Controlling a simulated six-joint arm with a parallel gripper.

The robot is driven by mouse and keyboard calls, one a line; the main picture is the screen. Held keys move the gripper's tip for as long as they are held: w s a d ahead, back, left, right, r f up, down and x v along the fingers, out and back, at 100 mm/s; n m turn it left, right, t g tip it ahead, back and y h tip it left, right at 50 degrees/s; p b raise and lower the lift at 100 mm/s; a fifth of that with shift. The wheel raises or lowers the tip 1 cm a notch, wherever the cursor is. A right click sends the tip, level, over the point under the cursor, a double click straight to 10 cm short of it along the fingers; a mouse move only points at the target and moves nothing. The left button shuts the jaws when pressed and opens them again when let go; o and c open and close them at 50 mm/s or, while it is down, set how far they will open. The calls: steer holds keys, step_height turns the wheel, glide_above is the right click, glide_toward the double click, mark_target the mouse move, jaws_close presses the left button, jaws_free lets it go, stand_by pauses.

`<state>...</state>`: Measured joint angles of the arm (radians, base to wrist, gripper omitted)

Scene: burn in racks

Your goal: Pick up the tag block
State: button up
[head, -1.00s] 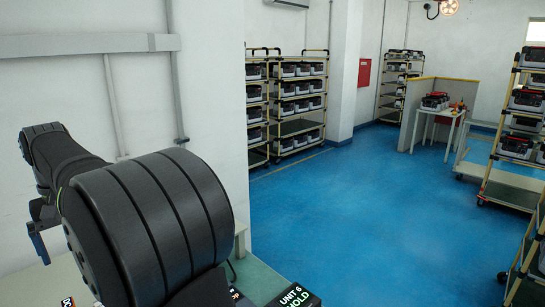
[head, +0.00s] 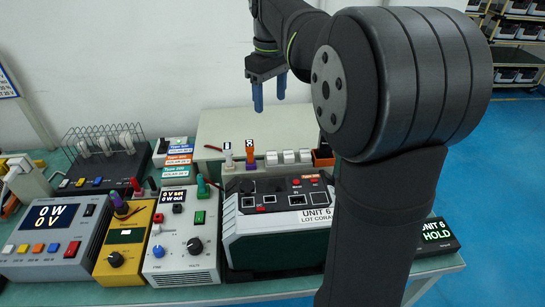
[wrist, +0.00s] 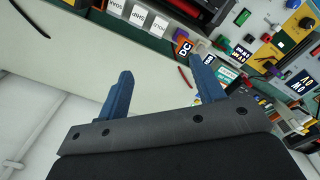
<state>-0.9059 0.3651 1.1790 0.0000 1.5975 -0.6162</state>
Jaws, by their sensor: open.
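My gripper (head: 269,103) is open and empty, its two blue fingers pointing down above the back of the bench. In the wrist view the fingers (wrist: 161,68) are apart with nothing between them. A row of three small white lettered blocks stands behind the unit: left (head: 272,158), middle (head: 289,157) and right (head: 305,156). In the wrist view they read HOLD (wrist: 158,25), SHIP (wrist: 137,15) and SCRAP (wrist: 117,5). I cannot tell which one is the tag block. The gripper is above this row, not touching it.
Unit 6 (head: 275,240) stands in front of the blocks. An orange DC plug (head: 250,154) stands left of them. Power supplies (head: 180,245), a yellow meter (head: 124,245) and a wire rack (head: 105,160) crowd the left. A pale panel (head: 235,125) lies behind. A HOLD display (head: 436,233) sits right.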

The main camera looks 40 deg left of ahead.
steer(key=n, duration=1)
glide_above(272, 154)
steer(key=f, duration=1.2)
steer(key=shift+s+a, duration=0.25)
steer(key=shift+w+d+f, duration=0.1)
steer(key=shift+d+f, duration=0.05)
steer(key=shift+f, duration=1.25)
steer(key=shift+w+d+f, duration=0.1)
steer(key=shift+f, duration=1.3)
steer(key=c, duration=1.1)
